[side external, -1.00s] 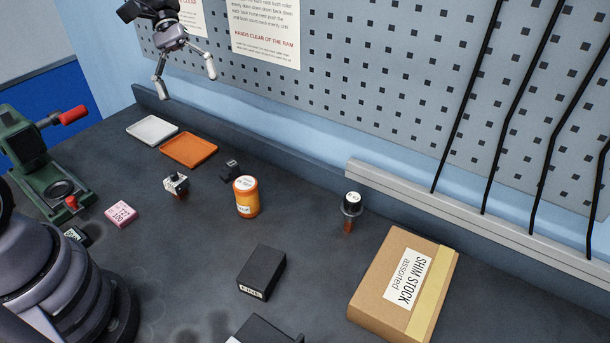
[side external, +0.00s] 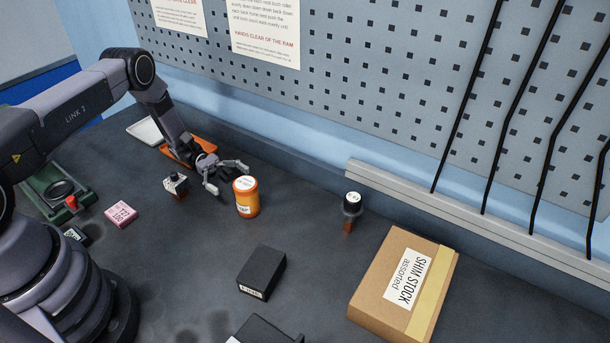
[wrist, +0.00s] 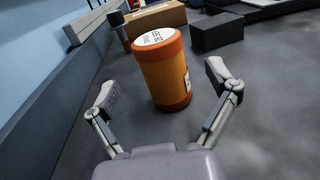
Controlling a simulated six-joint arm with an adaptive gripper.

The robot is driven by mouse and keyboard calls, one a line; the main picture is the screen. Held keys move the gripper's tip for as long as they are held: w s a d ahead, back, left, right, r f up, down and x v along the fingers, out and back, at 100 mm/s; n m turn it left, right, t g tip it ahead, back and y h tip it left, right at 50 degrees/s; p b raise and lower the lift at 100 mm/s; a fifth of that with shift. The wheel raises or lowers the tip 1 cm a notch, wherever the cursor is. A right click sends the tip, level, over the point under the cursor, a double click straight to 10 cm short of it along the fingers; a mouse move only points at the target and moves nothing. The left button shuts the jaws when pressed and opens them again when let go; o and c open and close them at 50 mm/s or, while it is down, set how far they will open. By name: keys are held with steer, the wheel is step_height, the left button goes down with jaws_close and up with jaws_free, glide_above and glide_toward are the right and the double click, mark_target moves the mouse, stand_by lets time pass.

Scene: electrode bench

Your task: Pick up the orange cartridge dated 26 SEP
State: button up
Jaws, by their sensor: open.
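The orange cartridge (side external: 246,199) stands upright on the dark bench, with a white label on its top and another on its side. The date is too small to read. In the wrist view the cartridge (wrist: 166,75) stands ahead of my gripper (wrist: 168,92), between the lines of the two fingers and a little beyond their tips. My gripper (side external: 227,177) is open and empty, low beside the cartridge on its left in the side view. No clear contact shows.
A small switch-like part (side external: 177,185) stands left of my gripper. An orange tray (side external: 205,144) lies behind it, partly hidden by my arm. The pegboard wall runs behind.

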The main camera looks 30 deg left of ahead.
mark_target(246, 192)
steer(key=d, duration=0.5)
steer(key=shift+s+d+f, duration=0.1)
steer(key=shift+s+f, duration=0.15)
steer(key=shift+f, duration=0.1)
steer(key=c, duration=1.3)
